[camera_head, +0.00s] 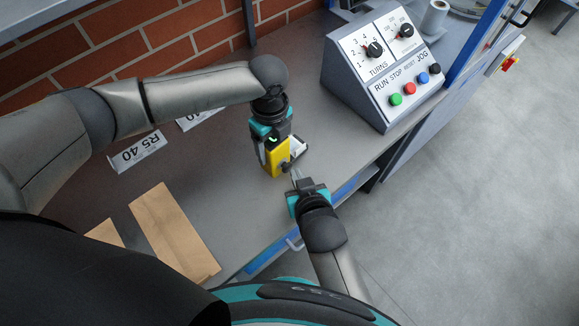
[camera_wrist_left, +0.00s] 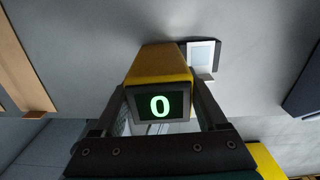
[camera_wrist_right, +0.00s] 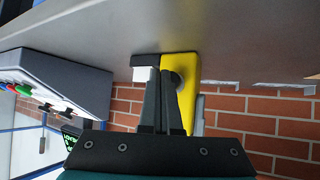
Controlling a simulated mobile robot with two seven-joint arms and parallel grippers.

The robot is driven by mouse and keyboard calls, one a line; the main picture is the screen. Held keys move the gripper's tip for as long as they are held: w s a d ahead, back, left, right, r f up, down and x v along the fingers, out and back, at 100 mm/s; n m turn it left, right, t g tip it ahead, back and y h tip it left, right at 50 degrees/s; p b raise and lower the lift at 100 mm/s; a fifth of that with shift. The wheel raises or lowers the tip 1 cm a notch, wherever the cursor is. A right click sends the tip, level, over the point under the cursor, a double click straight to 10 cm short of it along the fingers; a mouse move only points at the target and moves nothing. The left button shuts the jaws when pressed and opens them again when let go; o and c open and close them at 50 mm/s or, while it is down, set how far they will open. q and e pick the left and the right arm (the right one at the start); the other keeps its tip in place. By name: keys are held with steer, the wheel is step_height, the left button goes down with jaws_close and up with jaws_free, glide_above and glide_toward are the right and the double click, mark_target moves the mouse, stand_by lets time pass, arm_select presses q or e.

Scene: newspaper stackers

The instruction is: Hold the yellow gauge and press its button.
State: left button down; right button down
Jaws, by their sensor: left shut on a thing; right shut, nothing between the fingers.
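The yellow gauge (camera_head: 277,159) is in my left gripper (camera_head: 271,146), which is shut on it above the grey bench. In the left wrist view the gauge (camera_wrist_left: 160,66) has a dark display (camera_wrist_left: 160,104) reading a green 0 between the fingers. My right gripper (camera_head: 296,175) is shut and empty, its tips close to the gauge's lower right side. In the right wrist view a dark round part (camera_wrist_right: 178,80), apparently the button, shows on the yellow gauge (camera_wrist_right: 194,92), partly behind the closed fingers (camera_wrist_right: 168,75). I cannot tell whether they touch it.
A white and dark item (camera_head: 299,146) sits just right of the gauge. A control box (camera_head: 357,95) with knobs and coloured buttons stands at the back right. Brown paper pieces (camera_head: 172,232) and white labels (camera_head: 138,151) lie on the left. A brick wall (camera_head: 150,45) bounds the back.

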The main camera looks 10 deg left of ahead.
steer(key=shift+w+a+r, duration=0.3)
steer(key=shift+a+r, duration=0.1)
steer(key=shift+a, duration=0.2)
steer(key=shift+d, duration=0.1)
steer(key=shift+s+d+r, duration=0.2)
steer(key=shift+s+d, duration=0.3)
steer(key=shift+s, duration=0.15)
steer(key=shift+f, duration=0.1)
steer(key=shift+s+d, duration=0.15)
steer(key=shift+d, duration=0.1)
steer(key=shift+s+d, duration=0.4)
steer(key=shift+d, duration=0.3)
steer(key=shift+s+d, duration=0.4)
steer(key=shift+d, duration=0.25)
steer(key=shift+s+d, duration=0.4)
steer(key=shift+d, duration=0.3)
